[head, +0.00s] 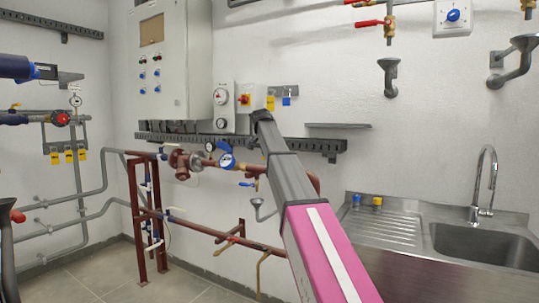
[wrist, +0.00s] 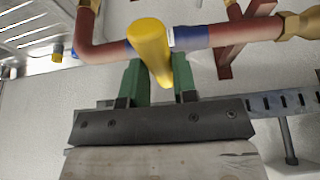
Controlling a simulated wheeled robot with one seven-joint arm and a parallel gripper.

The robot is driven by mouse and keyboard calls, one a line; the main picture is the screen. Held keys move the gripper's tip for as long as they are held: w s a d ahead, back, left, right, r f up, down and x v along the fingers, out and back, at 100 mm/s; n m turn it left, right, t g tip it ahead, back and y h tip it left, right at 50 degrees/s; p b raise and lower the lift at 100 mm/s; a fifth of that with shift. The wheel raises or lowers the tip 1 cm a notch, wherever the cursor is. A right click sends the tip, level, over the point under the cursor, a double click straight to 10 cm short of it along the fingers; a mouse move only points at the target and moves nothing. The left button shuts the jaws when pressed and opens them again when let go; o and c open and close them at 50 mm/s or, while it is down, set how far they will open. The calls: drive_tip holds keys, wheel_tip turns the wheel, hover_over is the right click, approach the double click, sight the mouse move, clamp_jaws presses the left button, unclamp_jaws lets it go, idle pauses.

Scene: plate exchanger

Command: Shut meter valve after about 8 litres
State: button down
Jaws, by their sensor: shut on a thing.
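In the wrist view my gripper (wrist: 160,78) has its two green fingers on either side of a yellow valve handle (wrist: 148,42) and is shut on it. The handle stands out from a red-brown pipe (wrist: 100,50), close to a blue pipe section (wrist: 190,38). In the head view a round blue-rimmed meter (head: 227,160) with an open blue lid (head: 223,147) sits on the pipe line, left of my arm. Its reading is too small to make out. My arm hides the gripper and the yellow handle in the head view.
A steel sink (head: 480,243) stands at the right. A slotted rail (head: 300,143) runs along the wall. A grey control cabinet (head: 175,60) hangs left of centre. A funnel (head: 260,208) sits below the pipe. A red-brown frame (head: 137,220) stands at left on open floor.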

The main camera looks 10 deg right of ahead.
drive_tip(key=c, duration=0.9)
unclamp_jaws()
drive_tip(key=v, duration=1)
drive_tip(key=shift+r, duration=0.4)
drive_tip(key=shift+s+a, duration=0.1)
drive_tip(key=shift+s, duration=0.05)
